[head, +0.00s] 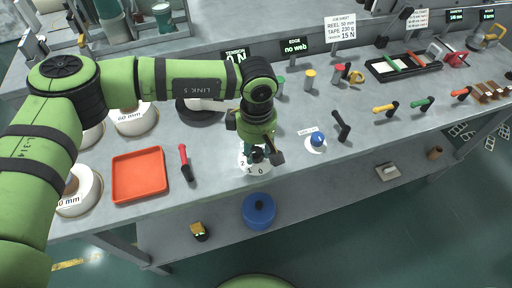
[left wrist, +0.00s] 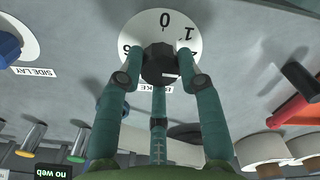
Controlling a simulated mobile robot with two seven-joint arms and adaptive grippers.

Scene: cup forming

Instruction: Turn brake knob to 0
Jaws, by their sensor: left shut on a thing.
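The brake knob is a dark, faceted knob (left wrist: 160,64) on a white round dial (left wrist: 162,20) in the left wrist view. The figure 0 shows at the top of the dial there and a 1 to its right; a figure at the left is partly covered. The BRAKE label is partly hidden behind the knob and fingers. In the head view the dial (head: 261,171) lies under my left gripper (head: 257,154). My left gripper (left wrist: 160,75) is shut on the knob, with teal fingers at both sides. I cannot tell where the knob's pointer stands. My right gripper is out of view.
A blue sidelay knob (head: 317,139) and a black lever (head: 341,126) stand to the right of the dial. A red-handled lever (head: 185,162) and an orange tray (head: 139,175) are to the left.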

